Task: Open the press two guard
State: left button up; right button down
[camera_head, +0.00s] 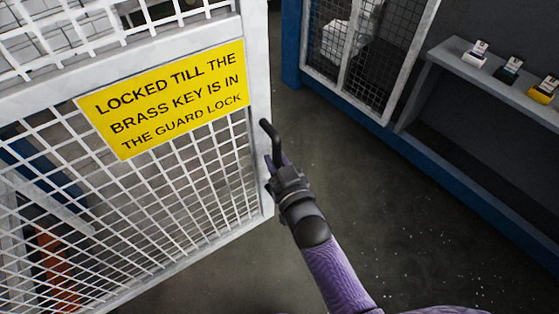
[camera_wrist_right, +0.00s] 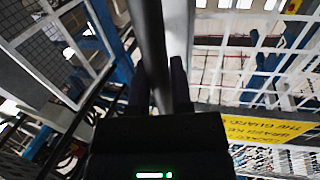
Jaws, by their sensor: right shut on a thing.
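The guard is a white mesh door (camera_head: 256,95) filling the left of the head view, with a yellow sign (camera_head: 170,100) about a brass key and the guard lock. A black bar handle (camera_head: 270,135) stands at its right edge. My right gripper (camera_head: 276,164) is shut on the handle's lower part. In the right wrist view, the dark handle (camera_wrist_right: 150,40) runs between the fingers of my right gripper (camera_wrist_right: 160,82). Bare floor shows to the right of the door's edge. The guard lock and brass key cannot be made out. My left gripper is out of view.
Another mesh panel in a blue and grey frame (camera_head: 290,45) stands at the back. A grey shelf (camera_head: 450,58) at the right holds several small tagged items. The dark floor (camera_head: 400,220) between is clear. Orange and blue parts show behind the door mesh.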

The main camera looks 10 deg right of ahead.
dwell(0.3)
jog(key=c, duration=0.5)
grip_release()
jog(key=shift+c, duration=0.2)
jog(key=v, duration=1)
jog(key=shift+w, duration=0.1)
